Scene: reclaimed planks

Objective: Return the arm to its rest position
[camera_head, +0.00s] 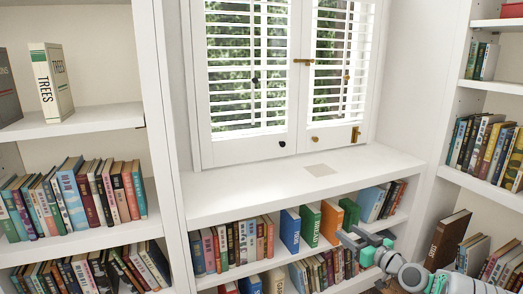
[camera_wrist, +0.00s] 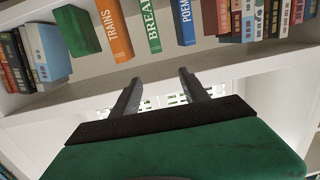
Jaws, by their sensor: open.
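My gripper (camera_head: 358,238) is at the lower right of the head view, with my arm reaching in from the right corner. It is in front of the low bookshelf under the window. In the wrist view, the two dark fingers of my gripper (camera_wrist: 158,82) stand apart with nothing between them. My green gripper body fills the bottom of that view. Books stand beyond the fingertips: an orange TRAINS book (camera_wrist: 114,32), a green book (camera_wrist: 152,28) and a blue book (camera_wrist: 186,22). The fingers appear apart from them.
A white low bookshelf (camera_head: 240,205) runs beneath a shuttered window (camera_head: 290,75). A pale square patch (camera_head: 320,170) lies on its otherwise clear top. Tall bookcases flank it left (camera_head: 95,120) and right (camera_head: 500,90). A dark brown book (camera_head: 447,240) leans near my arm at the right.

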